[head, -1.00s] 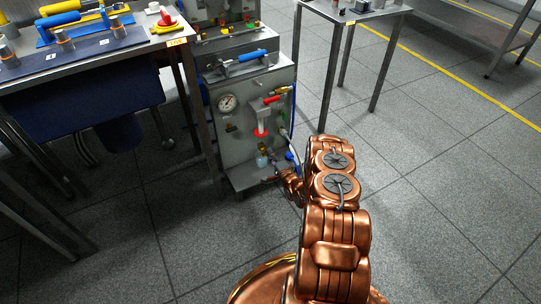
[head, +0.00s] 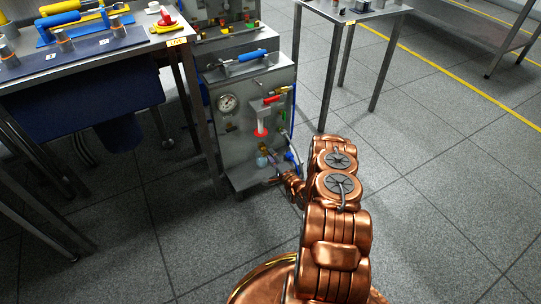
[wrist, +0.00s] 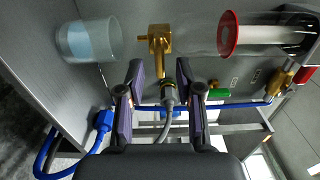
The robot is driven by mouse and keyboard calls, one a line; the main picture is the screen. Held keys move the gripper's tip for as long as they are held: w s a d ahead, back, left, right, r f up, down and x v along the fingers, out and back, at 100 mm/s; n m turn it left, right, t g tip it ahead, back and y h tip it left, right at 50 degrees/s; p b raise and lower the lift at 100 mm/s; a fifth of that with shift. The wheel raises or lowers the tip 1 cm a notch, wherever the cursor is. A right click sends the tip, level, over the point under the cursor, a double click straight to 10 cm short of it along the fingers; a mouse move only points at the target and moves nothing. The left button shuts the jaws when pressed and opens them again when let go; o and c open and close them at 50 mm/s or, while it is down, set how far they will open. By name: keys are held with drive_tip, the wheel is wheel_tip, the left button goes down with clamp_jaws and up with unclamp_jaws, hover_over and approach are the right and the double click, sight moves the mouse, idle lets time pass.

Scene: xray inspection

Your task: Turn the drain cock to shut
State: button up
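The drain cock (wrist: 158,43) is a brass fitting at the top centre of the wrist view, on the grey panel of the test cart. Its narrow brass lever (wrist: 164,72) points down in the picture, towards my gripper. My gripper (wrist: 159,68) is open, with one dark finger on each side of the lever. A gap shows on both sides, and I see no contact. In the head view the cock (head: 262,152) is small, low on the cart front, and my gripper's fingers are too small to make out there.
A clear cup with bluish liquid (wrist: 88,42) is left of the cock. A red-ringed clear tube (wrist: 228,33) and a green handle (wrist: 218,93) are to the right. A blue hose (wrist: 240,105) and connector (wrist: 103,120) lie behind the fingers. Open floor (head: 430,200) is at right.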

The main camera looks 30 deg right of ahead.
drive_tip(key=s+a, duration=0.1)
drive_tip(key=s, duration=0.9)
drive_tip(key=shift+s, duration=0.25)
